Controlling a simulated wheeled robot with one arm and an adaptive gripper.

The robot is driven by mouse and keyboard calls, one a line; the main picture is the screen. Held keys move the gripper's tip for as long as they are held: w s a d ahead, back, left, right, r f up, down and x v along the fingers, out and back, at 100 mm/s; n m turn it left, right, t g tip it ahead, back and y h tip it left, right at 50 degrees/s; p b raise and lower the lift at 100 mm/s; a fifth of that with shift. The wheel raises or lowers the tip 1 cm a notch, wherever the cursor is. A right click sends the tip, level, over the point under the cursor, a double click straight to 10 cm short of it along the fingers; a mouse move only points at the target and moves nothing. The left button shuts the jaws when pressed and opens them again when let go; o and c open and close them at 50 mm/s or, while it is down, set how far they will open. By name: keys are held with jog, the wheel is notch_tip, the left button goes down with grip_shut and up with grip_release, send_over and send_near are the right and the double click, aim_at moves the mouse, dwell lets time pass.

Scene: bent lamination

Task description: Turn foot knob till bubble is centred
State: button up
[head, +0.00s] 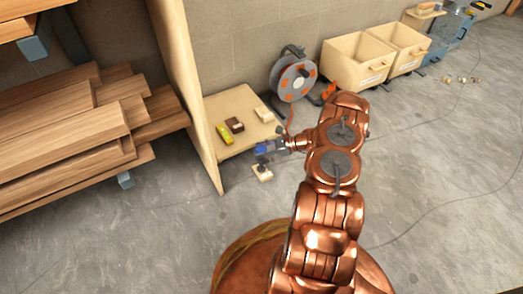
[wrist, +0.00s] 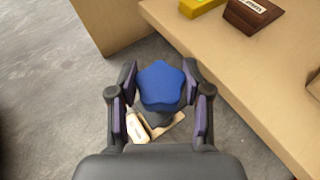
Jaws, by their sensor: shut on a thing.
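A blue lobed knob (wrist: 161,85) sits between the two fingers of my gripper (wrist: 160,95) in the wrist view, with a dark stem below it. My gripper is shut on the knob, beside the edge of a low pale wooden board (head: 215,106). In the head view my gripper (head: 268,147) shows small at the board's front right edge. A yellow block (head: 224,134), perhaps the level, lies on the board; it also shows at the top of the wrist view (wrist: 196,6). I cannot make out a bubble.
A brown labelled block (head: 235,125) and a pale block (head: 263,114) lie on the board. A small pale labelled piece (head: 262,173) is low by the knob. An upright panel (head: 184,85) and stacked planks (head: 75,125) stand left; a cable reel (head: 294,78) stands behind.

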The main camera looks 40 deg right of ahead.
jog(key=c, duration=0.3)
jog(key=shift+c, duration=0.2)
jog(key=shift+a+r+m+t+h+p, duration=0.1)
jog(key=shift+m+t+h+p, duration=0.5)
jog(key=shift+m+p, duration=0.15)
jog(key=shift+m+t+h, duration=1)
jog(key=shift+m+h, duration=0.4)
jog(key=shift+m, duration=0.15)
jog(key=shift+m+t+h+b, duration=0.5)
jog(key=shift+m+t+h, duration=0.1)
jog(key=shift+m+h, duration=0.75)
jog(key=shift+s+a+m+h+p, duration=0.1)
jog(key=shift+m+h+p, duration=0.7)
jog(key=shift+m+h, duration=0.4)
jog(key=shift+f+m+h+p, duration=0.2)
jog(key=shift+m+h+p, duration=0.8)
jog(key=shift+h, duration=0.45)
jog(key=shift+m+h, duration=0.25)
jog(key=shift+h, duration=0.05)
